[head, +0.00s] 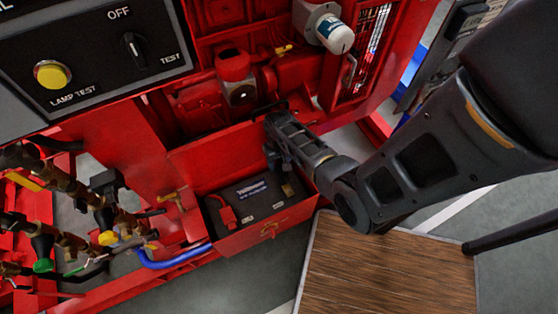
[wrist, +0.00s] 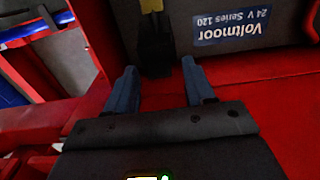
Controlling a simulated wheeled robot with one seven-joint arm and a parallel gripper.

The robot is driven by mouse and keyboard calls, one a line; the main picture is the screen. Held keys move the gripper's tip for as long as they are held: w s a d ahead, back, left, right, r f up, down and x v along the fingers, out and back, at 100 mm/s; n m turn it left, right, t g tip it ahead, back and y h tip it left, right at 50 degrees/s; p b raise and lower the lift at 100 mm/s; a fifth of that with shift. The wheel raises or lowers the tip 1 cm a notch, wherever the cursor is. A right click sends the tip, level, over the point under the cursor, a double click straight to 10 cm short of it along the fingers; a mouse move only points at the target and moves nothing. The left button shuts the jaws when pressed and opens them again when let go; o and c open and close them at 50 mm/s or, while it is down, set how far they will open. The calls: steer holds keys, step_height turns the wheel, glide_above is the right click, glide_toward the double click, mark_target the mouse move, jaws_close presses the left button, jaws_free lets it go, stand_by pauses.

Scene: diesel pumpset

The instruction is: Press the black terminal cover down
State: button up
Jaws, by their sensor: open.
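The black terminal cover (wrist: 156,45) shows in the wrist view, beyond and between my fingertips. It seems to stand raised beside a brass-coloured terminal (wrist: 150,5). In the head view the terminal (head: 288,188) shows on the right of the battery (head: 250,197), while my gripper hides most or all of the cover. My gripper (wrist: 159,66) is open and empty, its fingers apart on either side of the cover's line. In the head view my gripper (head: 271,156) hangs at the battery's back right edge. I cannot tell whether it touches the cover.
The battery sits in a red tray (head: 270,231) with raised walls. A red terminal cover (head: 223,212) is on its left. Red pump framing and a control panel (head: 95,55) rise behind. A blue hose (head: 170,262) runs at lower left. A wooden-topped table (head: 390,275) stands at lower right.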

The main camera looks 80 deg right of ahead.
jaws_close()
stand_by(0.3)
steer(key=shift+a, duration=0.1)
